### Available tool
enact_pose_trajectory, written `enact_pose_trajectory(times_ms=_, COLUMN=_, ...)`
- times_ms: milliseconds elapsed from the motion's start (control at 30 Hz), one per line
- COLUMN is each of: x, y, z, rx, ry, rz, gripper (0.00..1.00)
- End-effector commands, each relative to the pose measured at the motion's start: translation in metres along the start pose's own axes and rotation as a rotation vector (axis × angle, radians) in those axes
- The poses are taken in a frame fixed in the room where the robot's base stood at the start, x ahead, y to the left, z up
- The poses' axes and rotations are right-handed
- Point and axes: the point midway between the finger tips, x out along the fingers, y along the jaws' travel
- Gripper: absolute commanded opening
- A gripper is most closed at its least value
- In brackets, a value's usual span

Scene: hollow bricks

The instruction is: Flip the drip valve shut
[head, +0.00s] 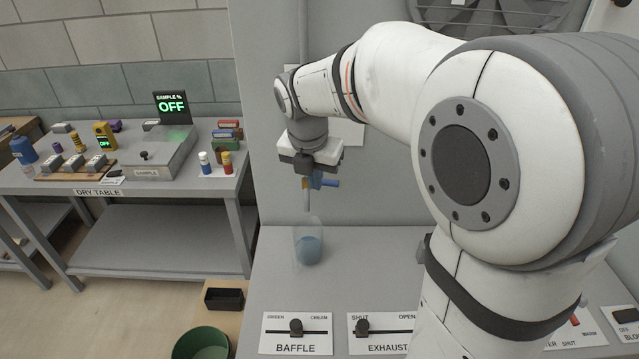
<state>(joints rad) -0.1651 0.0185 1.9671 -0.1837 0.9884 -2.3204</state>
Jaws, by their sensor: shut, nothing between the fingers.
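The drip valve is a small brass-coloured fitting with a blue lever (329,183) sticking out roughly level to the right. It sits on a thin vertical pipe above a clear beaker (308,247) holding blue liquid. My gripper (304,167) points down right at the valve in the picture and hides its upper part. Its fingers are shut with nothing between them. I cannot tell whether they touch the lever.
A baffle slider (296,328) and an exhaust slider (362,328) are on the bench front. My arm covers the right side. The dry table (100,192) stands at left with several small items. A green bin (203,343) and black tray (224,298) sit low between.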

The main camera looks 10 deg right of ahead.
Motion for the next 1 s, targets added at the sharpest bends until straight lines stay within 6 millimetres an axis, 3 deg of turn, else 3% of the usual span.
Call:
enact_pose_trajectory(times_ms=200, x=-0.044, y=-0.001, z=0.000, rx=-0.001, ry=0.000, rz=0.001, gripper=0.00)
enact_pose_trajectory(times_ms=400, x=-0.066, y=-0.003, z=0.000, rx=0.000, ry=0.002, rz=-0.001, gripper=0.00)
enact_pose_trajectory(times_ms=867, x=-0.070, y=-0.004, z=0.000, rx=0.009, ry=0.003, rz=-0.002, gripper=0.00)
enact_pose_trajectory(times_ms=1000, x=-0.068, y=-0.016, z=-0.009, rx=0.175, ry=0.004, rz=0.009, gripper=0.00)
